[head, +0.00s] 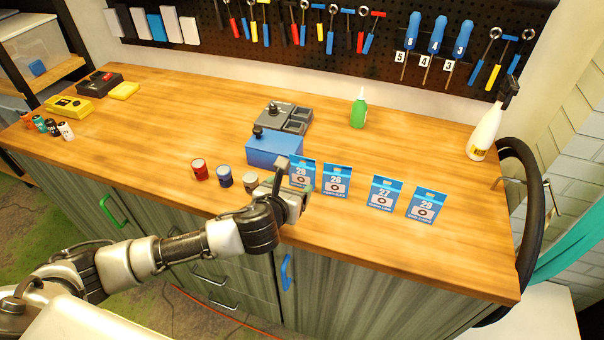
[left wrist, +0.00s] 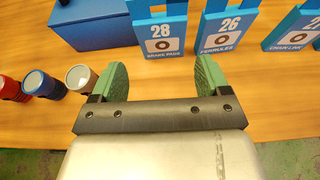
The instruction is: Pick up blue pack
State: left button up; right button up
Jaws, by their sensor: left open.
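Several blue packs stand upright in a row on the wooden bench. Pack 28 (head: 302,171) is leftmost, then pack 26 (head: 336,181), pack 27 (head: 384,194) and pack 29 (head: 425,205). My left gripper (head: 296,183) is at the bench's front side, just in front of pack 28, and hides part of it in the head view. In the left wrist view its green-padded fingers (left wrist: 162,76) are spread apart with nothing between them. Pack 28 (left wrist: 163,38) stands beyond the gap, apart from the fingers, with pack 26 (left wrist: 222,30) to its right. My right gripper is not seen.
A blue box (head: 275,150) stands behind pack 28. Red, blue and pale cups, including the red one (head: 199,169), stand left of the gripper. A green bottle (head: 358,110) and a white bottle (head: 484,133) stand farther back. The bench front right is clear.

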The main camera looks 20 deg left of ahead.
aim_at(301, 179)
pick_arm(q)
jog(key=x, duration=0.3)
jog(key=shift+f, duration=0.1)
jog(key=shift+f+p+x, duration=0.2)
jog(key=shift+f+x, duration=0.05)
jog(key=shift+x, duration=1.05)
jog(key=shift+f+p+x, duration=0.2)
jog(key=shift+x, duration=1.15)
jog(key=shift+s+d, duration=0.15)
jog(key=shift+s, duration=0.1)
jog(key=shift+c, duration=0.4)
jog(key=c, duration=0.5)
